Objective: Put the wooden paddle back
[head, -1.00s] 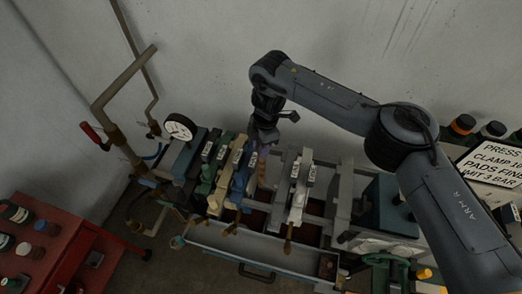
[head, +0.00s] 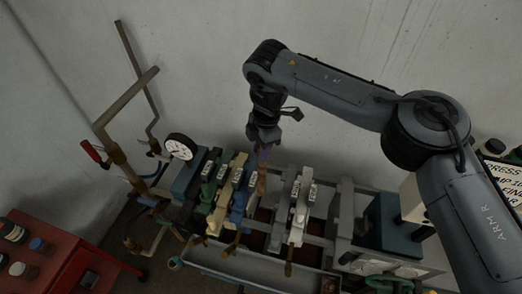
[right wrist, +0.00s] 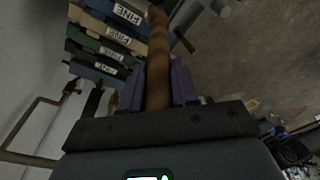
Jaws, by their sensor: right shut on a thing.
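The wooden paddle (head: 262,182) is a brown bar, upright or nearly so in the head view, just right of the blue plate (head: 240,203) at the rack. My right gripper (head: 263,147) is shut on its upper end. In the right wrist view the brown shaft (right wrist: 158,60) runs between the purple finger pads of the gripper (right wrist: 158,85). The paddle's lower end is hidden among the rack parts, so I cannot tell whether it touches anything. My left gripper is out of view.
Several labelled plates, including a cream plate (head: 222,205) and a pale plate (head: 301,207), stand in the rack. A trough (head: 245,268) runs along its front. A pressure gauge (head: 180,147) stands left, with pipes behind. A red cabinet (head: 75,262) stands lower left.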

